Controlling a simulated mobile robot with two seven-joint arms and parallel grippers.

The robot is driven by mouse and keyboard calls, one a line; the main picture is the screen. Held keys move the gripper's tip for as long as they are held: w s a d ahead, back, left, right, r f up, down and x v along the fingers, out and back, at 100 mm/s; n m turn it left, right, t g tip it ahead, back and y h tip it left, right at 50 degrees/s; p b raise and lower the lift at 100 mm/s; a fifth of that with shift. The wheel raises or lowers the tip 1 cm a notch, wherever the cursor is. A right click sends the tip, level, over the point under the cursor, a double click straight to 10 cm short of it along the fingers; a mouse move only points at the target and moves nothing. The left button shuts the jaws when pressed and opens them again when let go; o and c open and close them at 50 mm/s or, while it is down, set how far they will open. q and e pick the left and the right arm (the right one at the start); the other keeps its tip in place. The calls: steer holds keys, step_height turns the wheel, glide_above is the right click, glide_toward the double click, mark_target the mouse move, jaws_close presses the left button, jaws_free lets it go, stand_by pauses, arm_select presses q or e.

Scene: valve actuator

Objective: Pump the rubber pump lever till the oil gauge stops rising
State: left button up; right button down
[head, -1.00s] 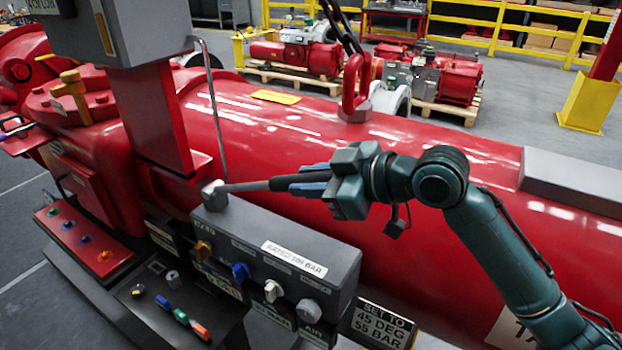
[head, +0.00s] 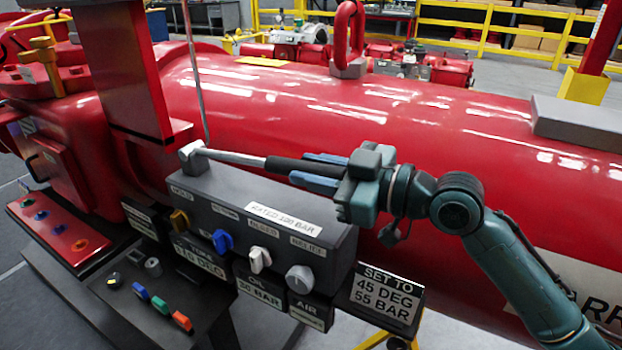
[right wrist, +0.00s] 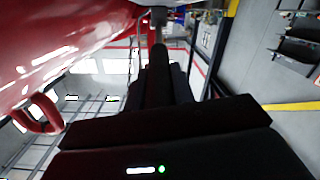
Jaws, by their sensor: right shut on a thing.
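The pump lever is a grey metal rod with a black rubber grip (head: 285,165). It runs right from a grey pivot block (head: 193,158) on top of the dark control box (head: 240,195), sloping slightly down towards my gripper. My right gripper (head: 318,171) is shut on the lever's grip near its outer end. In the right wrist view the dark grip (right wrist: 158,75) runs straight ahead from between the fingers to the pivot. No oil gauge dial or reading shows. My left gripper is not in view.
The box front carries yellow, blue, white and grey knobs (head: 222,241). A sign (head: 387,297) reads "SET TO 45 DEG 55 BAR". The large red cylinder (head: 420,120) lies close behind my arm. A red post (head: 125,70) and thin grey pipe (head: 195,75) rise behind the pivot.

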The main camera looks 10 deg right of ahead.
steer(key=shift+f+y+b, duration=0.3)
steer(key=shift+f+b, duration=0.55)
steer(key=shift+f, duration=0.1)
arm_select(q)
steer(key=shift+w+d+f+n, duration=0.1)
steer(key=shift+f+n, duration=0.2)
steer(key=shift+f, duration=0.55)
arm_select(e)
steer(key=shift+t, duration=0.3)
steer(key=shift+r, duration=0.1)
steer(key=c, duration=1.2)
jaws_free()
steer(key=shift+d, duration=0.1)
steer(key=v, duration=0.3)
steer(key=b+v, duration=0.1)
steer(key=v, duration=0.1)
steer(key=shift+s+d+f+b, duration=0.2)
steer(key=shift+s+d+b, duration=0.05)
steer(key=shift+b, duration=0.05)
arm_select(q)
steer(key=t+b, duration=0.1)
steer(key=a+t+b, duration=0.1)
steer(key=b, duration=0.1)
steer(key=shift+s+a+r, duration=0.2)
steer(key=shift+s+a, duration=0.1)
arm_select(e)
steer(key=v, duration=0.7)
steer(key=shift+s+d+r, duration=0.1)
steer(key=shift+d+r, duration=0.1)
